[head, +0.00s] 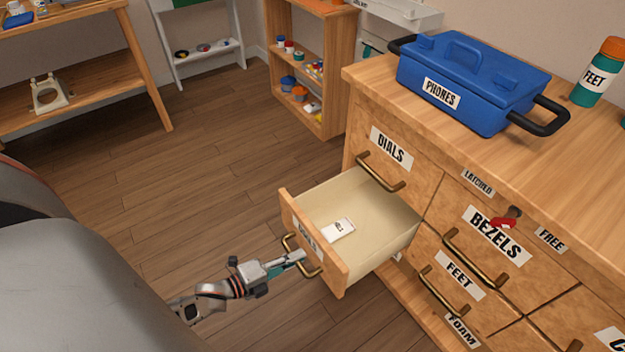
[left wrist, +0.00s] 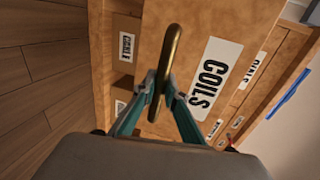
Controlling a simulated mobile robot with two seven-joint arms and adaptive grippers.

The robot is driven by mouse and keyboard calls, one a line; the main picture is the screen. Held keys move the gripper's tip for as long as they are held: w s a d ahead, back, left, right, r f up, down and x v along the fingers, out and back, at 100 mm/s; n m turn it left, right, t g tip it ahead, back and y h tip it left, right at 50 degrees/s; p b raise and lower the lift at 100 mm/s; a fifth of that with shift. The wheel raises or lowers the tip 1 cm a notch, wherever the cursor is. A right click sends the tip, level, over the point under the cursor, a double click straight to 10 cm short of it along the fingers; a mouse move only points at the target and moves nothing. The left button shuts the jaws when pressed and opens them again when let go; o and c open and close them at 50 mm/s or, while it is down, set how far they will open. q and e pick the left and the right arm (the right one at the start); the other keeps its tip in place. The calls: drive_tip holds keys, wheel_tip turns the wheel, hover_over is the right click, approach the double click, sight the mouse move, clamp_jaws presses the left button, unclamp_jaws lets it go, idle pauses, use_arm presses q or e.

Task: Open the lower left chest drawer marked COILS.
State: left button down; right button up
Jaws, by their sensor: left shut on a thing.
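The COILS drawer (head: 311,240) at the lower left of the wooden chest (head: 360,95) is pulled well out, below the DIALS drawer (head: 392,150). A small white labelled item (head: 338,230) lies inside it. My left gripper (head: 300,256) is shut on the brass handle of the COILS drawer. In the left wrist view the fingers (left wrist: 160,97) close on both sides of the brass handle (left wrist: 170,50), beside the COILS label (left wrist: 213,78). My right gripper is not in view.
A blue PHONES box (head: 465,85) with black handles and a FEET bottle (head: 597,75) stand on the chest top. The BEZELS drawer (head: 497,238) and FEET drawer (head: 455,280) are closed. A red key-like piece (head: 503,223) sticks out above BEZELS. Floor to the left is clear.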

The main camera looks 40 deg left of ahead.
use_arm(q)
drive_tip(key=shift+f+v, duration=0.15)
drive_tip(key=shift+v, duration=0.65)
drive_tip(key=shift+f+v, duration=0.2)
drive_tip(key=shift+v, duration=0.65)
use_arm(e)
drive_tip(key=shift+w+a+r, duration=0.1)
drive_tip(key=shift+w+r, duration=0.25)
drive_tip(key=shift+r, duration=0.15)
use_arm(q)
drive_tip(key=shift+a, duration=0.1)
drive_tip(key=c, duration=2.1)
unclamp_jaws()
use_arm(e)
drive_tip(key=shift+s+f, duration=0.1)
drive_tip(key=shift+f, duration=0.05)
use_arm(q)
drive_tip(key=shift+s, duration=0.1)
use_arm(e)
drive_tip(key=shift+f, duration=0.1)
use_arm(q)
drive_tip(key=v, duration=1.2)
